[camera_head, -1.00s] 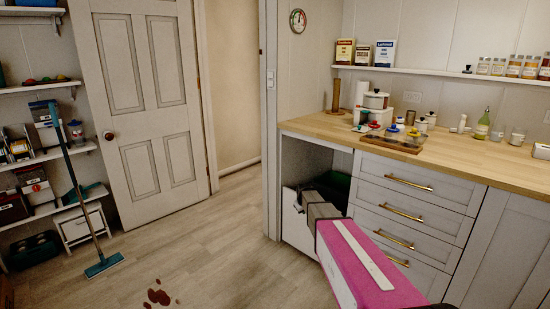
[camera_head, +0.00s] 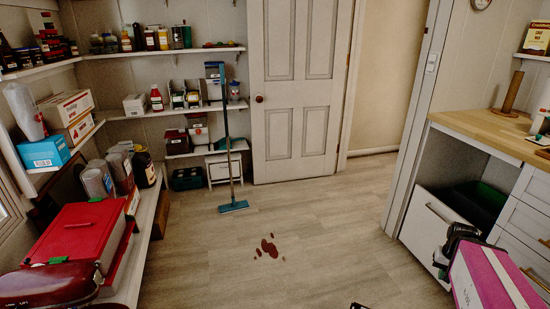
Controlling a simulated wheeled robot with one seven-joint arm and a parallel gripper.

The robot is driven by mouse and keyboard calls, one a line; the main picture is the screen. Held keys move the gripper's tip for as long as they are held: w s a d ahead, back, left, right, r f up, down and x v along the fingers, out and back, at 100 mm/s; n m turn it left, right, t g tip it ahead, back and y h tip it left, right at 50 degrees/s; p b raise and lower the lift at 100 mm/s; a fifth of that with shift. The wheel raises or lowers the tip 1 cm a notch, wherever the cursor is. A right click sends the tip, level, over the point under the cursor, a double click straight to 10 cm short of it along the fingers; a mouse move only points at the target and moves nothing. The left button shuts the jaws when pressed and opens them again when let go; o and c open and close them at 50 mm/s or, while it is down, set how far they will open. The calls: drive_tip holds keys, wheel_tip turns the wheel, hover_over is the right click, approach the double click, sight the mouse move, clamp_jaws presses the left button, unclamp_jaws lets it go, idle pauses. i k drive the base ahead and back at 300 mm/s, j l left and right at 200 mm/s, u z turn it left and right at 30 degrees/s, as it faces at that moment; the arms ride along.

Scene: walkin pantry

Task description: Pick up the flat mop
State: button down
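The flat mop (camera_head: 227,150) stands near the back shelves, left of the door. It has a long dark teal handle and a flat teal head (camera_head: 233,206) resting on the floor. The handle is nearly upright, with its upper end in front of the shelves; I cannot tell whether it touches them. My pink and dark arm is at the lower right, well apart from the mop. A small dark piece at the bottom edge (camera_head: 359,306) may be part of my gripper; its fingers cannot be made out.
Dark red stains (camera_head: 269,247) mark the floor in front of the mop. The floor around them is clear. Shelves with a red box (camera_head: 75,240) line the left side. The panelled door (camera_head: 293,95) is behind; a wooden counter (camera_head: 480,130) with drawers is at right.

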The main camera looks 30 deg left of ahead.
sight(239, 205)
drive_tip(key=u, duration=1.8)
drive_tip(key=i+z, duration=0.2)
drive_tip(key=z, duration=0.25)
drive_tip(key=i+j+z, duration=0.15)
drive_tip(key=z, duration=0.25)
